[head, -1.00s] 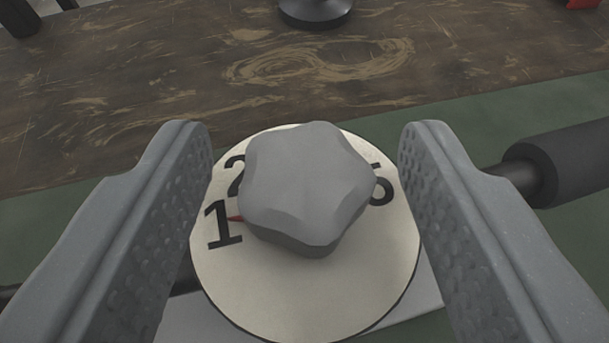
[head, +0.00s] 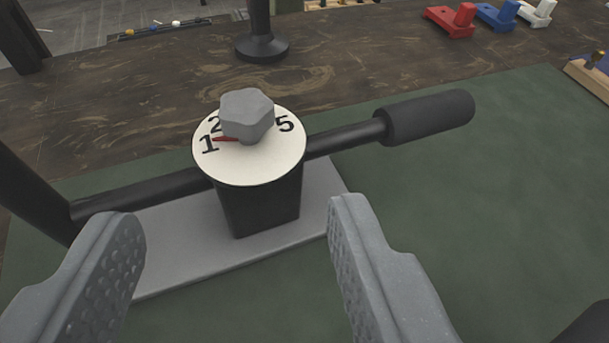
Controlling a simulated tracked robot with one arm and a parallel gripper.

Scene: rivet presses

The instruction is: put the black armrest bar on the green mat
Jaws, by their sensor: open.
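A black bar with a thick padded grip (head: 430,117), which looks like the armrest bar, runs across the view behind a black post. Its thin left part (head: 140,195) reaches a dark upright at the left edge. The post carries a cream dial with numbers (head: 250,165) and a grey knob (head: 246,113), its red pointer near 1. The post stands on a grey plate (head: 325,205). The green mat (head: 480,220) spreads under the plate and to the right. My gripper (head: 236,222) is open and empty, its fingers in front of the post and apart from the bar.
A brown wooden bench top (head: 340,60) lies behind the mat. A black round-footed stand (head: 262,46) is behind the dial. Red (head: 450,20), blue (head: 497,14) and white (head: 537,12) blocks sit at the back right. The mat's right side is largely clear.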

